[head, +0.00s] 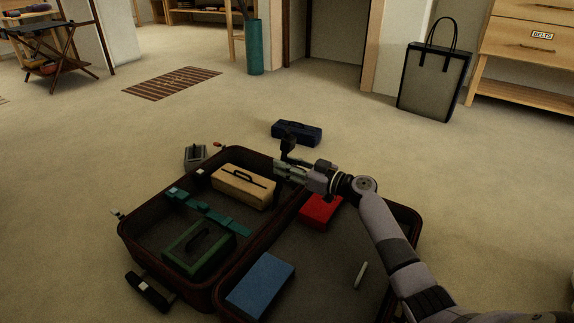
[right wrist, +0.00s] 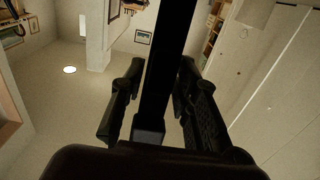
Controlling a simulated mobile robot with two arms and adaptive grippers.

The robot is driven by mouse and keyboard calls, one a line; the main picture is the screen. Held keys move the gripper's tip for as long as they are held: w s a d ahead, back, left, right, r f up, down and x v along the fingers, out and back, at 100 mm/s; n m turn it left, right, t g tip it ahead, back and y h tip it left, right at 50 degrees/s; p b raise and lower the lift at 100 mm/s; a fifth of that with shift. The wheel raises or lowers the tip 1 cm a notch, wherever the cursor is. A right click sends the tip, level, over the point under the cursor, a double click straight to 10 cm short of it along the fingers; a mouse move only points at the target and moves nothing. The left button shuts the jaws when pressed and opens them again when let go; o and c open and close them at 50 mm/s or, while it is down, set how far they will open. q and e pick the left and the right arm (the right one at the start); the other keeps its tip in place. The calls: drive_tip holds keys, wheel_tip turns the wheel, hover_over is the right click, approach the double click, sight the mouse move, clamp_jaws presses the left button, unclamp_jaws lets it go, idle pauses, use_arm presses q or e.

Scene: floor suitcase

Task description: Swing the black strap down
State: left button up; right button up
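The open suitcase (head: 160,276) lies on the floor. My right gripper (head: 284,172) is over its middle, near the far edge. The black strap (head: 288,145) shows as a dark upright piece just above the gripper; its lower part is hard to make out. In the right wrist view the black strap (right wrist: 167,70) runs between the two fingers of my right gripper (right wrist: 160,85), and the fingertips appear to close on its sides. A teal strap (head: 210,212) lies across the left compartment. My left gripper is not in view.
The left half holds a tan case (head: 240,190) and a green case (head: 196,252). The right half holds a blue box (head: 261,284), a red box (head: 320,212) and a white stick (head: 361,274). A navy case (head: 297,132) and a grey case (head: 195,156) stand outside.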

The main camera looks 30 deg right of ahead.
clamp_jaws()
idle(0.5)
